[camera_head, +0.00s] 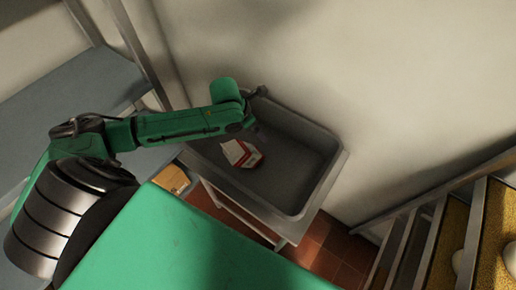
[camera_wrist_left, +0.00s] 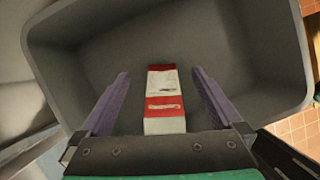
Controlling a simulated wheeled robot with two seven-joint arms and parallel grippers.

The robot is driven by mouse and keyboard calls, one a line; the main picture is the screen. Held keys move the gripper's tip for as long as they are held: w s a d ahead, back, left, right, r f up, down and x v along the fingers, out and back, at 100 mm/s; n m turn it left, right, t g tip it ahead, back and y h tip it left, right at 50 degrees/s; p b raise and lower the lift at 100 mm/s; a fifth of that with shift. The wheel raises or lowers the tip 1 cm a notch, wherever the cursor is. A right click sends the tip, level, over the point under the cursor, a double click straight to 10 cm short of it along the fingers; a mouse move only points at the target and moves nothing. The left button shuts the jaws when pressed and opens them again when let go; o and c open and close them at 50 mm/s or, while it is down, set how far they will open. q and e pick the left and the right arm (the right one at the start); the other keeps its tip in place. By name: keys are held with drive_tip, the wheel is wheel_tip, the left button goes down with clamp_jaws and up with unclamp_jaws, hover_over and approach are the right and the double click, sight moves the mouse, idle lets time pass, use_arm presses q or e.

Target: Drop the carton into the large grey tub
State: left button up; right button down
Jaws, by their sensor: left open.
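The large grey tub (camera_head: 297,206) stands on a metal frame beside the wall, and its inside fills most of the left wrist view (camera_wrist_left: 262,60). The red and white carton (camera_head: 240,153) lies inside the tub, toward its left side. In the left wrist view the carton (camera_wrist_left: 163,98) shows between and beyond my two fingers. My left gripper (camera_wrist_left: 160,90) is open, pointing down into the tub, with a gap on each side of the carton. In the head view my left arm reaches over the tub, and its fingers are hidden. My right gripper is not in view.
A cardboard box (camera_head: 171,179) sits low, left of the tub. A grey-blue shelf (camera_head: 85,95) is at the left. Racks with yellow trays (camera_head: 492,235) stand at the right. Red tiled floor (camera_head: 335,250) shows below the tub.

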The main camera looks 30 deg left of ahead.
use_arm(q)
drive_tip(key=v, duration=1.4)
drive_tip(key=shift+b, duration=0.45)
